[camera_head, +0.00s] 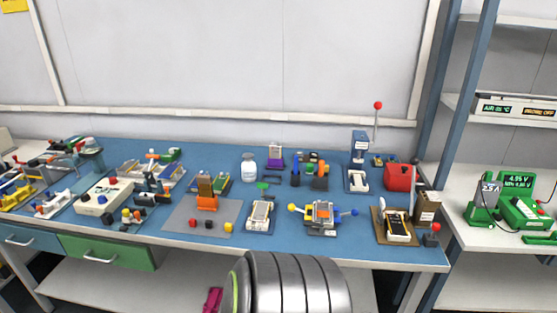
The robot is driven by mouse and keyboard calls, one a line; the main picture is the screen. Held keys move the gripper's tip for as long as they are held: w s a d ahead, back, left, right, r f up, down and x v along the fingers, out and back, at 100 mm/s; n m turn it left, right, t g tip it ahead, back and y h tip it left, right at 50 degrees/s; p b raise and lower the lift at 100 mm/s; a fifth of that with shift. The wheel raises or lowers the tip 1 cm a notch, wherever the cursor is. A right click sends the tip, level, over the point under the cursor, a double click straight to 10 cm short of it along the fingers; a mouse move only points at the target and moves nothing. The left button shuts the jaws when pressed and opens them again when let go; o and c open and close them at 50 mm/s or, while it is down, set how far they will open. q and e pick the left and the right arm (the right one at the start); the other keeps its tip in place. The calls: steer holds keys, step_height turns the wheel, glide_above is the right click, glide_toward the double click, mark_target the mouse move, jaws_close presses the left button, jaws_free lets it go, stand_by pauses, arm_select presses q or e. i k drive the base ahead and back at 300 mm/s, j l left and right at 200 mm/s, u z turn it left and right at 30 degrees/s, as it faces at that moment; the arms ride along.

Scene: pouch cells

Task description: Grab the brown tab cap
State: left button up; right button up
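I cannot pick out the brown tab cap with certainty at this size. A brown upright piece (205,187) stands in an orange holder (207,203) on a grey mat, left of the middle of the blue bench. A dark brown box (427,206) stands near the bench's right end. Neither of my grippers shows in the head view. A ribbed silver part, likely mine, rises at the bottom middle and hides part of the bench's front edge and lower shelf.
The blue bench (190,255) is crowded with small fixtures. A white jar (248,167) stands at the back middle. A red box (399,177) and a lever press (359,150) stand at the right.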

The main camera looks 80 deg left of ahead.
mark_target(201, 179)
steer(key=u, duration=3.25)
